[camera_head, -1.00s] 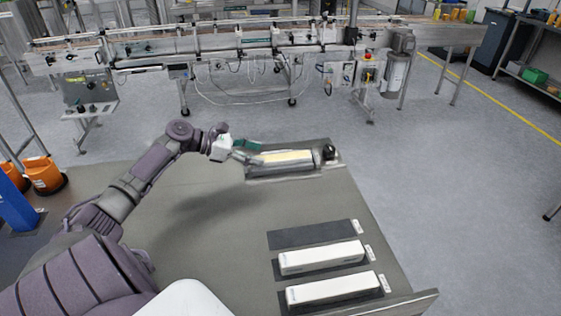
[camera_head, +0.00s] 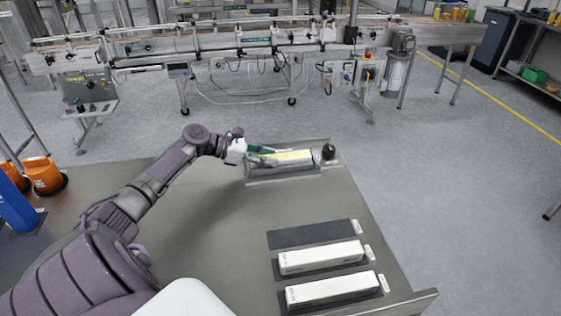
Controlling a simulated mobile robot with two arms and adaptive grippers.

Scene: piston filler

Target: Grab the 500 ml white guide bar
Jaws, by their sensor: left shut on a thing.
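Two long white bars lie on dark mats at the front right of the table: one is nearer the front (camera_head: 333,290), the other just behind it (camera_head: 320,258). Their printing is too small to read, so I cannot tell which is 500 ml. My right gripper is not in view.
An empty dark mat (camera_head: 312,234) lies behind the white bars. A black round knob (camera_head: 328,152) is at the far object's right end. Orange containers (camera_head: 44,176) stand at the left. A conveyor line (camera_head: 220,42) stands beyond the table. The table's middle is clear.

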